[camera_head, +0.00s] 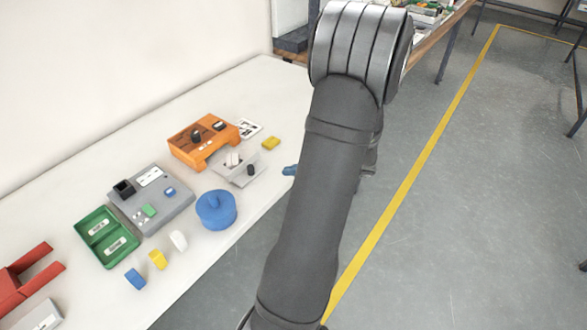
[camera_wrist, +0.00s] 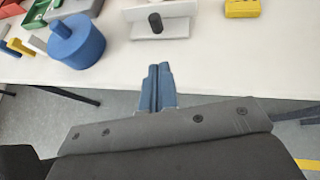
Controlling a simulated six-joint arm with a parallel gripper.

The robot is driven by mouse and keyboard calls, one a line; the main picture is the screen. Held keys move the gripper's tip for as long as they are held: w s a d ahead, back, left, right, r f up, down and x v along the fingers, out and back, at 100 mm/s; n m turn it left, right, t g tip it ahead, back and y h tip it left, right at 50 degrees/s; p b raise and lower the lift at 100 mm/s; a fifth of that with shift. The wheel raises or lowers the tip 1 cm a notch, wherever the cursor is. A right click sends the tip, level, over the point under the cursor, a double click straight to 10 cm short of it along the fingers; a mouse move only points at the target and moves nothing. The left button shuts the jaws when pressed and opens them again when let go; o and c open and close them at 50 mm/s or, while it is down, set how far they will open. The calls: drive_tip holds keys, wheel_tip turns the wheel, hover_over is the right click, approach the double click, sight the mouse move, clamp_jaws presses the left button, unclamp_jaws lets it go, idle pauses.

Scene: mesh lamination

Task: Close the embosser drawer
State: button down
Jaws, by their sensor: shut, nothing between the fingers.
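The orange embosser (camera_head: 203,138) stands on the white table in the head view. Its light grey drawer (camera_head: 228,174) is pulled out from its front and holds whitish pieces (camera_head: 233,158). A dark knob (camera_head: 250,170) is on the drawer front. In the wrist view, the drawer front (camera_wrist: 178,26) and knob (camera_wrist: 155,23) show at the top. My gripper (camera_wrist: 160,72) has blue fingers held together with nothing between them. It is apart from the drawer, out in front of the knob near the table edge. In the head view, the blue fingertips (camera_head: 289,170) show beside my arm.
A blue round container (camera_head: 216,212) stands left of the drawer, and a yellow block (camera_head: 271,143) lies to its right. A grey device (camera_head: 152,200), a green tray (camera_head: 103,240) and several small coloured pieces are farther left. The space between fingertips and knob looks clear.

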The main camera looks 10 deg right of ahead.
sight(237, 158)
drive_tip(key=x, duration=0.6)
drive_tip(key=a, duration=0.1)
drive_tip(key=w+a, duration=0.1)
drive_tip(key=shift+w+a, duration=0.3)
drive_tip(key=shift+a, duration=0.1)
drive_tip(key=shift+w+a, duration=0.25)
drive_tip(key=shift+a, duration=0.15)
drive_tip(key=w+a, duration=0.7)
drive_tip(key=shift+w+a, duration=0.1)
drive_tip(key=shift+a, duration=0.1)
drive_tip(key=shift+w+a+r, duration=0.1)
drive_tip(key=shift+w+a, duration=0.1)
drive_tip(key=shift+w, duration=0.1)
